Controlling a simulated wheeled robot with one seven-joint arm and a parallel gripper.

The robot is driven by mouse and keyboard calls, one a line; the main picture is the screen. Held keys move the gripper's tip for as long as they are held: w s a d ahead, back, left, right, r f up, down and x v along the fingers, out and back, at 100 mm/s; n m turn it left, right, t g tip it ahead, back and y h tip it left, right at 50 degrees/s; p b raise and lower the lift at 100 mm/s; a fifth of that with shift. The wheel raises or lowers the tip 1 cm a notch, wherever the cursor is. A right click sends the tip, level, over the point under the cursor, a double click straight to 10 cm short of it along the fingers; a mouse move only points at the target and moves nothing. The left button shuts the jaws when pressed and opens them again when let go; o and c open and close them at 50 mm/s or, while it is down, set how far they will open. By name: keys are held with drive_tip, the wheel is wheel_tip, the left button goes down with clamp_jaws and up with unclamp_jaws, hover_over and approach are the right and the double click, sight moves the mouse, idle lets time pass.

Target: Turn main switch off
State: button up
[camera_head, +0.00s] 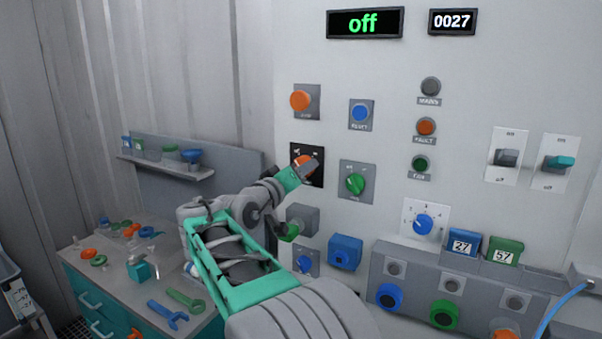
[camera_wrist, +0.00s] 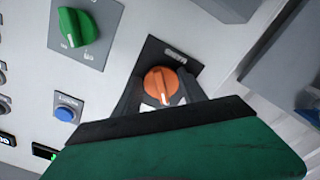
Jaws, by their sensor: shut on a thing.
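The main switch is an orange rotary knob (camera_wrist: 160,85) on a black plate (camera_wrist: 183,60). It also shows in the head view, where my gripper partly covers the knob (camera_head: 299,162). My gripper (camera_wrist: 163,97) has one finger on each side of the knob and is shut on it. In the head view my gripper (camera_head: 304,168) reaches the panel from the lower left. A display (camera_head: 364,23) at the top of the panel reads "off" in green letters.
A green knob (camera_head: 355,184) sits right of the main switch. A blue reset button (camera_head: 360,114) and an orange button (camera_head: 300,100) are above. A green-handled fitting (camera_head: 291,232) is below my wrist. A workbench (camera_head: 110,262) with tools stands at left.

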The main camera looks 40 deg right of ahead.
drive_tip(key=o, duration=1.4)
drive_tip(key=shift+c, duration=0.2)
drive_tip(key=b+v, duration=0.2)
drive_tip(key=v, duration=0.6)
drive_tip(key=shift+d, duration=0.1)
